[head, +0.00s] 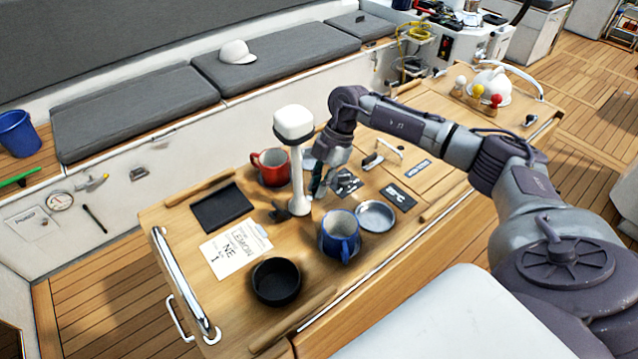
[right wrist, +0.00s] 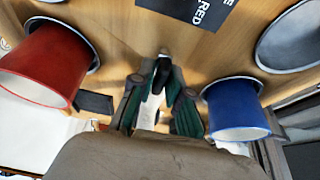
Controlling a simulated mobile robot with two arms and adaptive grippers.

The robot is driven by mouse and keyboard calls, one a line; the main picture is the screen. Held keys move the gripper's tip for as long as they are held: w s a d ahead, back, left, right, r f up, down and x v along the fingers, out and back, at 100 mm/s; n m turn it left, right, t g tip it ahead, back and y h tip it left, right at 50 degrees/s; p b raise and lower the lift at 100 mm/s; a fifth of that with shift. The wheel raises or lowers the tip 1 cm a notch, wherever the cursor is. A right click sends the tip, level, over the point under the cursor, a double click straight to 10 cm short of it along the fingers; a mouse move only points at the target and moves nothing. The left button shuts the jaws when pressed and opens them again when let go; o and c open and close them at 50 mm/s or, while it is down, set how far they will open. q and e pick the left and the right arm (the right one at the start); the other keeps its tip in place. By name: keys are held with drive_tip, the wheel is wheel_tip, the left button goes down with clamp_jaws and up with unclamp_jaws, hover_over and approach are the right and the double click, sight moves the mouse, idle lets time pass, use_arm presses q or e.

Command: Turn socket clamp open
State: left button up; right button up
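A white lamp-like post (head: 297,190) with a white block head (head: 293,124) stands upright on the wooden table. A small dark lever-like part (head: 279,211) sits at its foot on the left; I take it for the socket clamp, but its setting is too small to tell. My right gripper (head: 318,188) points down just right of the post. In the right wrist view its green-padded fingers (right wrist: 160,112) are apart, with a white and dark piece (right wrist: 162,72) showing between and beyond them. I cannot tell whether they touch it. My left gripper is not in view.
Close around the gripper stand a red mug (head: 271,168), a blue mug (head: 340,236) and a metal dish (head: 375,216). A black bowl (head: 276,282), a paper sheet (head: 236,250) and a dark pad (head: 221,207) lie further left. A metal rail (head: 178,275) edges the table.

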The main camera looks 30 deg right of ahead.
clamp_jaws()
drive_tip(key=n, duration=0.2)
drive_tip(key=n+g+b, duration=0.1)
drive_tip(key=n, duration=0.1)
drive_tip(key=shift+n+g+h+b, duration=0.3)
drive_tip(key=shift+n, duration=0.1)
drive_tip(key=n+g+h+b, duration=0.1)
drive_tip(key=n+b, duration=0.1)
drive_tip(key=n, duration=0.2)
drive_tip(key=shift+n, duration=0.3)
drive_tip(key=n+h+b, duration=0.1)
drive_tip(key=n, duration=0.1)
drive_tip(key=n+g+h+b, duration=0.1)
drive_tip(key=n, duration=0.2)
drive_tip(key=shift+n+h+b, duration=0.7)
drive_tip(key=shift+n+b, duration=0.05)
drive_tip(key=shift+n, duration=1.05)
drive_tip(key=shift+r, duration=0.1)
drive_tip(key=o, duration=0.7)
unclamp_jaws()
